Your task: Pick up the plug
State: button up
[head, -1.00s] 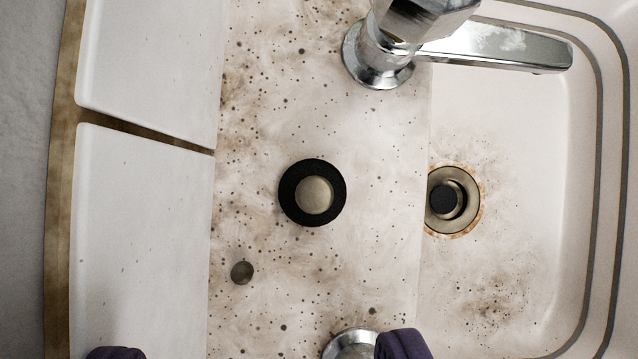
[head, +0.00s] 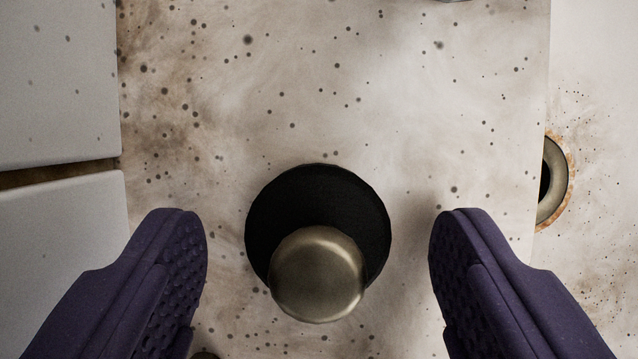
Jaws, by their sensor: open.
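The plug is a black round disc (head: 285,205) with a brass-coloured knob (head: 318,275) on top. It sits on the speckled, stained stone ledge, in the lower middle of the head view. My gripper (head: 318,235) is open, with one purple, textured finger on each side of the plug. Clear gaps show between both fingers and the plug, so neither touches it. The fingertips reach about level with the disc in the picture. How high they are above the ledge I cannot tell.
The ledge (head: 400,100) has free room around the plug. At right it ends at an edge beside the basin, where a rusty-rimmed drain (head: 556,185) partly shows. White tiles (head: 55,80) with a dark gap lie at left.

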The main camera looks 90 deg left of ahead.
jog(key=c, duration=1.2)
jog(key=shift+r, duration=0.1)
